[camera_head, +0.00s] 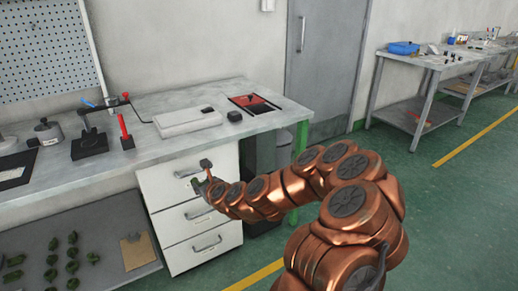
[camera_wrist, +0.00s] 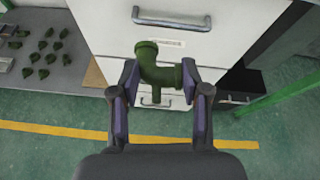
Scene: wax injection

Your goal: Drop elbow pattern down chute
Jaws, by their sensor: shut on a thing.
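The elbow pattern (camera_wrist: 157,73) is dark green and bent, with a flared rim at its upper left end and a narrow stub pointing down. My gripper (camera_wrist: 160,92) is shut on it, with one finger on each side. In the head view my gripper (camera_head: 203,176) is in front of the white drawer cabinet, below the bench top. The elbow is small and partly hidden there. I cannot tell for certain which thing is the chute.
The white drawer cabinet (camera_head: 165,185) stands under the grey bench (camera_head: 170,148). A black and red tray (camera_head: 255,103) lies at the bench's right end, above a green leg (camera_head: 302,138). Several green patterns (camera_head: 72,266) lie on the lower shelf.

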